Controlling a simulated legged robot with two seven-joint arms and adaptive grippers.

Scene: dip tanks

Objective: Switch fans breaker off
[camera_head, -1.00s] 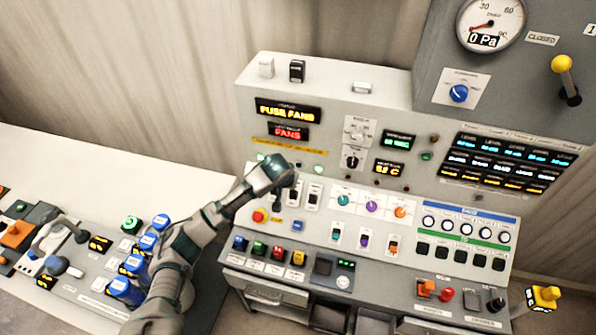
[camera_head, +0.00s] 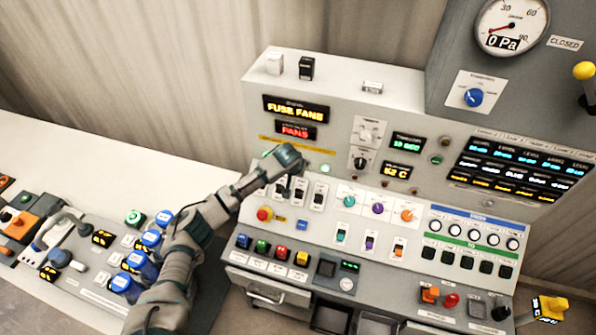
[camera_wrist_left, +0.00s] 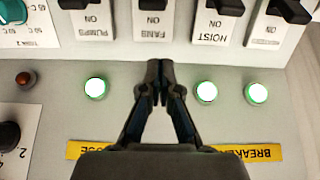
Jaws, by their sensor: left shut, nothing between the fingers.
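The fans breaker (camera_wrist_left: 152,5) is a black toggle on a white plate marked FANS and ON, at the top edge of the left wrist view. My left gripper (camera_wrist_left: 160,75) is shut and empty, its fingertips just below that plate in this view and in line with it. Whether the tips touch the panel I cannot tell. In the head view my left gripper (camera_head: 290,183) is at the row of breakers, its hand hiding part of them. The pumps breaker (camera_wrist_left: 72,4) and hoist breaker (camera_wrist_left: 228,6) flank the fans breaker. My right gripper is not in view.
Green-lit lamps (camera_wrist_left: 206,92) stand beside the fingers. In the head view a display reads FUSE FANS (camera_head: 296,109), above a red FANS display (camera_head: 295,131). A red button (camera_head: 265,214) and coloured knobs (camera_head: 377,208) are near the breakers.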

